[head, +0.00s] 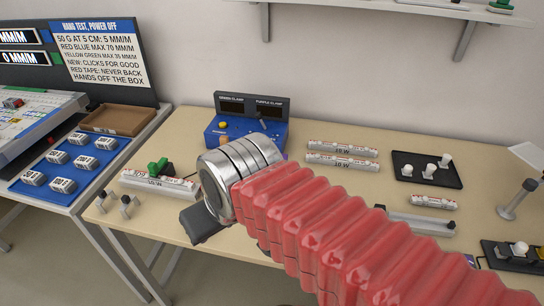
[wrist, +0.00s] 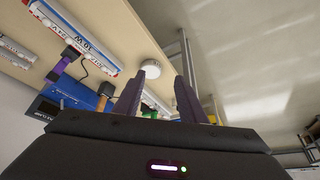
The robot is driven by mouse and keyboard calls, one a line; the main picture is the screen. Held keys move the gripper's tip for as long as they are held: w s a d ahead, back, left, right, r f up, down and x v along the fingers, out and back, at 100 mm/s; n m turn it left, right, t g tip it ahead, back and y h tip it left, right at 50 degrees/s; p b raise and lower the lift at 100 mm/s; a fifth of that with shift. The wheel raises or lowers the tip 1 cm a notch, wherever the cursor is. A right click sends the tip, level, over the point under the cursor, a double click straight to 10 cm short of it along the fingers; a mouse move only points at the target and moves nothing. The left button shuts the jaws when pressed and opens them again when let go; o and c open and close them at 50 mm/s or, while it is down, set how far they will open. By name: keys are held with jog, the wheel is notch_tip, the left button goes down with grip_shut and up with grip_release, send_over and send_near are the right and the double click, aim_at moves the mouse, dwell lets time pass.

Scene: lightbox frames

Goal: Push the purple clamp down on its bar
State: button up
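In the wrist view a purple piece with a dark head (wrist: 62,64), which looks like the purple clamp, shows at the left beside a white tube marked 10 W (wrist: 88,44). I cannot tell how it sits on its bar. In the head view I cannot make out the purple clamp; my red-sleeved arm covers the middle of the table. My gripper (wrist: 159,82) shows two fingers apart with nothing between them, to the right of the purple piece and apart from it. In the head view only a dark part of it shows beyond the grey wrist. A green clamp (head: 157,167) sits on a white bar (head: 160,184) at the left.
A blue box (head: 228,126) with displays labelled for the green and purple clamps stands at the back. White tubes (head: 343,161) lie right of it. A black tray (head: 427,172) with white knobs and a grey bar (head: 428,223) are at the right.

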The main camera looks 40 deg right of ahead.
jog(key=w+d+f+m+g+y, duration=0.1)
jog(key=w+d+f+m+y, duration=0.3)
jog(key=d, duration=0.4)
jog(key=w+d+f+m+y, duration=0.2)
jog(key=w+d+m+y, duration=0.1)
jog(key=w+d+y, duration=0.4)
jog(key=s+d+f+m+t, duration=0.1)
jog(key=d+t, duration=0.4)
jog(key=d, duration=0.6)
jog(key=s+d+f+m+t, duration=0.2)
jog(key=d+f+m+t, duration=0.1)
jog(key=d, duration=0.8)
jog(key=shift+s+d+f+m+t, duration=0.25)
jog(key=shift+f+m+t, duration=0.25)
jog(key=shift+t, duration=0.5)
jog(key=shift+w+a+r, duration=0.1)
jog(key=shift+w, duration=0.05)
jog(key=x, duration=1.3)
jog(key=shift+w+a, duration=0.2)
jog(key=shift+w, duration=0.05)
